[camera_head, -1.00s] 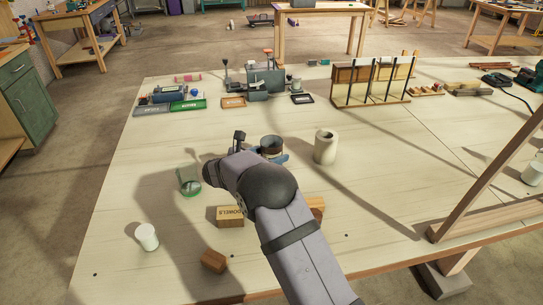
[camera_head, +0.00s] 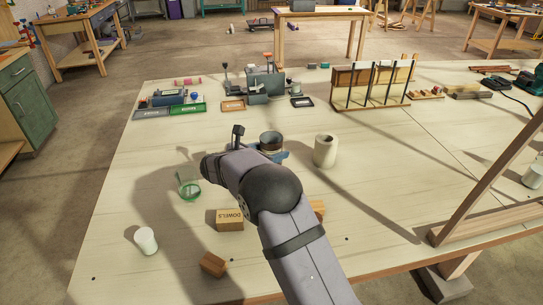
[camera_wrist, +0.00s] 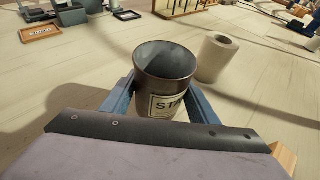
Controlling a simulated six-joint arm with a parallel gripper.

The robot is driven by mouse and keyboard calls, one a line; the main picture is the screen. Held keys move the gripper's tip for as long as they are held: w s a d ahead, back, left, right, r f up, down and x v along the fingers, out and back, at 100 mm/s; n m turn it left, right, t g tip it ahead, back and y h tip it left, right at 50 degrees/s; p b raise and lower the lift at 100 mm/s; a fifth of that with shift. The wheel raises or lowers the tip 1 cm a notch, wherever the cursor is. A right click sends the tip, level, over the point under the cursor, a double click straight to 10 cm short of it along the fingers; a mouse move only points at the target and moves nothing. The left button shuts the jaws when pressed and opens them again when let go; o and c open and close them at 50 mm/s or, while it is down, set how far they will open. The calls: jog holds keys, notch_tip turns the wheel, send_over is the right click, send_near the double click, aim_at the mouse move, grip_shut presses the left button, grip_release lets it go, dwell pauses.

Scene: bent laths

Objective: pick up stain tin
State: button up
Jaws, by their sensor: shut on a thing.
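The stain tin (camera_wrist: 165,75) is a dark, open-topped can with a pale label reading "STA" in the wrist view. It stands between the blue fingers of my gripper (camera_wrist: 158,100), which is shut on it. In the head view the tin (camera_head: 271,140) shows just beyond my wrist, with a blue finger beside it. My arm hides its lower part, so I cannot tell whether it touches the table.
A cream cylinder (camera_head: 325,150) stands close to the right of the tin. A green-tinted glass (camera_head: 189,185), a white cup (camera_head: 146,240), a dowels box (camera_head: 230,219) and a wooden block (camera_head: 214,264) are nearer. A clamp rack (camera_head: 370,87) stands at the back.

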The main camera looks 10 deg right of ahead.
notch_tip(320, 180, up, 7)
jog(key=shift+r+b, duration=0.2)
jog(key=shift+b, duration=0.1)
dwell(0.5)
jog(key=shift+r, duration=0.1)
